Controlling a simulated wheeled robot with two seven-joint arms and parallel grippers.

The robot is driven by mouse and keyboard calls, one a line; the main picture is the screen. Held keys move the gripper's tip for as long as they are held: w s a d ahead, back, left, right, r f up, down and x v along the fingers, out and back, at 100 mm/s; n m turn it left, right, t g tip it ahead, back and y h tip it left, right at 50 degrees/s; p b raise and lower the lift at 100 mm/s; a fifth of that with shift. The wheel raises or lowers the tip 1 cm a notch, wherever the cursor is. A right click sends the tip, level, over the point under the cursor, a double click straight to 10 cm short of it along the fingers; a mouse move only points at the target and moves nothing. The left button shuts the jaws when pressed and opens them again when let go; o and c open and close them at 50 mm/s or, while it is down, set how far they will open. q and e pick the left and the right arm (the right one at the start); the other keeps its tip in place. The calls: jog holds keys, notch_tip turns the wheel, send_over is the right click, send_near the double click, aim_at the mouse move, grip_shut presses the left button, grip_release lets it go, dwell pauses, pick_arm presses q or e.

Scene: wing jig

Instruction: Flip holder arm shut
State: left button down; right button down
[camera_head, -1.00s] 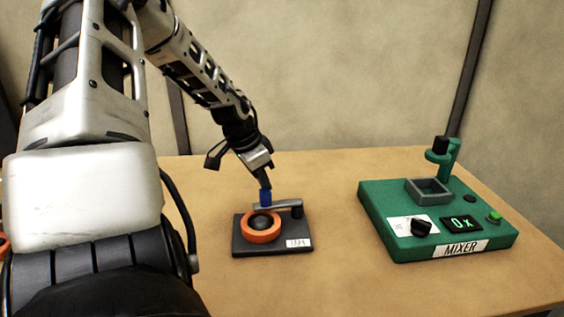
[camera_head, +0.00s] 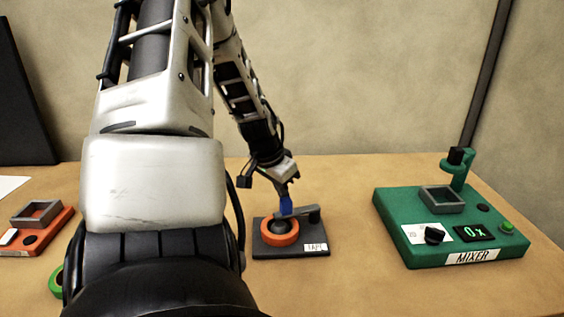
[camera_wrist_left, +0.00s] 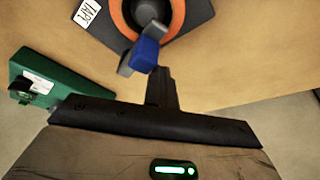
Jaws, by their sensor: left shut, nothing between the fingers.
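The tape station is a dark base (camera_head: 263,247) labelled TAPE with an orange ring (camera_head: 279,240) around a dark hub. Its grey holder arm (camera_head: 303,212) runs from a post at the back right toward the ring's back side. A blue tab (camera_head: 286,206) stands on the arm; it also shows in the left wrist view (camera_wrist_left: 147,52). My left gripper (camera_head: 285,190) is shut and empty, pointing down right at the blue tab. I cannot tell whether it touches the tab, or whether the arm rests on the ring. My right gripper is out of view.
A green mixer (camera_head: 390,222) with a grey square tray and a knob stands to the right. Wood table (camera_head: 345,285) is bare between the tape station and mixer.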

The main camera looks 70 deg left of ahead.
pick_arm(q)
jog(key=shift+d+f, duration=0.15)
jog(key=shift+d, duration=0.25)
jog(key=shift+a+p, duration=0.35)
jog(key=shift+a, duration=0.2)
notch_tip(320, 180, up, 10)
jog(key=shift+a+p, duration=0.2)
jog(key=shift+p, duration=0.25)
jog(key=shift+f, duration=0.15)
